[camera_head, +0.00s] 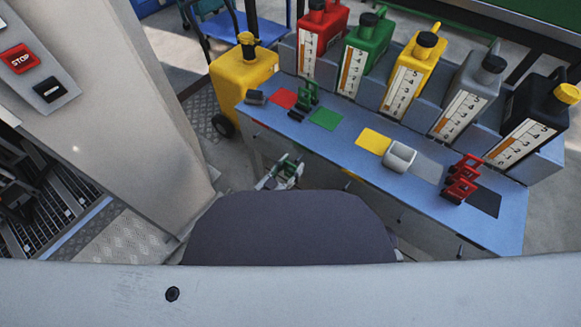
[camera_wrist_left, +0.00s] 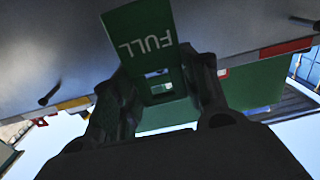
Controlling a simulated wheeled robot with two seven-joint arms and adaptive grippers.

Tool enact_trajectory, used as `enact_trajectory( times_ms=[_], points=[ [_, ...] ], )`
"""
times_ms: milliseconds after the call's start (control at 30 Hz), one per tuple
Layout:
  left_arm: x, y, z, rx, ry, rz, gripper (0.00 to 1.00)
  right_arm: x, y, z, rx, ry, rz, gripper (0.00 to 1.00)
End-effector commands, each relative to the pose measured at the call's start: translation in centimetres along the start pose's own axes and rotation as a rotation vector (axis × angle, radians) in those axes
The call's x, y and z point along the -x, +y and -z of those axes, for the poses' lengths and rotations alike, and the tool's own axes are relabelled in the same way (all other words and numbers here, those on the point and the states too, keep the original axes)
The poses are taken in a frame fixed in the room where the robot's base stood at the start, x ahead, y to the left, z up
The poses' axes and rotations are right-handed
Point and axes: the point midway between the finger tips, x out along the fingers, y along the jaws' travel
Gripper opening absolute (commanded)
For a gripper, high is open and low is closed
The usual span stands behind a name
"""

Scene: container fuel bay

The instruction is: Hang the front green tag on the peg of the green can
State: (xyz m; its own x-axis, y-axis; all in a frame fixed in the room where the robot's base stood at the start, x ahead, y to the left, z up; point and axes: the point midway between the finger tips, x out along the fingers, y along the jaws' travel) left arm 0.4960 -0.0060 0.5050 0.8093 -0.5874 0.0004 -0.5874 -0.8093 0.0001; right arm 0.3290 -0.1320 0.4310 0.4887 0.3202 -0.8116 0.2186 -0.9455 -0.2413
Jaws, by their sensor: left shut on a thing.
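My left gripper (camera_head: 284,173) is in front of the bench's near side, low and left of centre in the head view. In the left wrist view my left gripper (camera_wrist_left: 160,82) is shut on a green tag (camera_wrist_left: 141,34) marked FULL, which reads upside down. The tag lies in front of the bench's front face; I cannot tell whether it touches. The green can (camera_head: 368,40) stands at the back of the bench, between the red and yellow cans. Its peg is not distinguishable, perhaps hidden behind the tag or gripper. My right gripper is not in view.
Dark pegs (camera_wrist_left: 50,93) stick out from the front face. A large yellow can (camera_head: 240,85) stands left of the bench.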

Motion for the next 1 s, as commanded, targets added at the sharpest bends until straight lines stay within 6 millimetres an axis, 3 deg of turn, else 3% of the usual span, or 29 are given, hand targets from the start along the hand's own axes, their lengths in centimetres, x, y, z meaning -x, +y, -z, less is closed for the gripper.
enact_trajectory(
  times_ms=[1000],
  points=[
    [-1.2,0.0,0.0,0.0,0.0,0.0,0.28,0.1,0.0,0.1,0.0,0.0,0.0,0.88]
  ],
)
